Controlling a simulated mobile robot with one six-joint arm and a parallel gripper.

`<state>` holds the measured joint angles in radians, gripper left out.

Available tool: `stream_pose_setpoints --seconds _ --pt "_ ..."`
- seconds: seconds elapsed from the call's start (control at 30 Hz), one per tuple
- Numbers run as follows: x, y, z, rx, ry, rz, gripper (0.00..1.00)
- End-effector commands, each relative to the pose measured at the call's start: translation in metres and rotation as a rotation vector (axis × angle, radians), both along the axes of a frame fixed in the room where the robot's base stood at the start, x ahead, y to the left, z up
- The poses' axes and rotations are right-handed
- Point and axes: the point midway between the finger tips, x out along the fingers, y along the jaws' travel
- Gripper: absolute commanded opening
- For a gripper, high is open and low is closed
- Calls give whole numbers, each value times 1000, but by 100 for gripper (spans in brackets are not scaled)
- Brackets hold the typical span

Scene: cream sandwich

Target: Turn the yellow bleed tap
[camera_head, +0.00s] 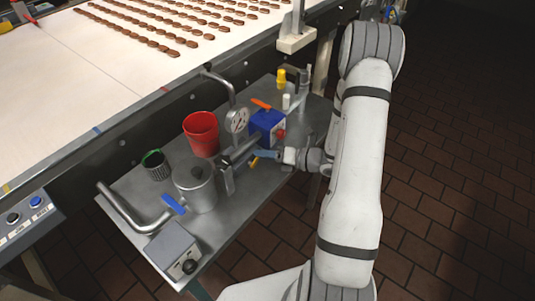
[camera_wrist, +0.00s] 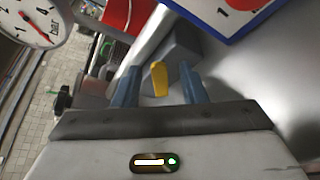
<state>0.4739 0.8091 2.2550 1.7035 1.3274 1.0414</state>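The yellow bleed tap (camera_wrist: 159,78) shows in the wrist view as a small upright lever in front of a grey block. In the head view only a small yellow piece (camera_head: 253,161) of it shows beside my fingers. My gripper (camera_wrist: 160,72) is open, with one blue-grey finger on each side of the tap in the picture. Gaps show between the tap and both fingers. In the head view my gripper (camera_head: 266,154) reaches in from the right, low over the metal bench.
A red bucket (camera_head: 201,134) and a dark green-rimmed cup (camera_head: 156,165) are farther left.

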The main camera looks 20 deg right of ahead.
Motion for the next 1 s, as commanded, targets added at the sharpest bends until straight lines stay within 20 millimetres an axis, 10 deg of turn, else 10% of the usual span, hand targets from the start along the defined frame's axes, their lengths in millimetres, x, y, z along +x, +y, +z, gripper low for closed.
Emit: stream_pose_setpoints --seconds 1.0 --pt "-43 -62 18 0 0 0 38"
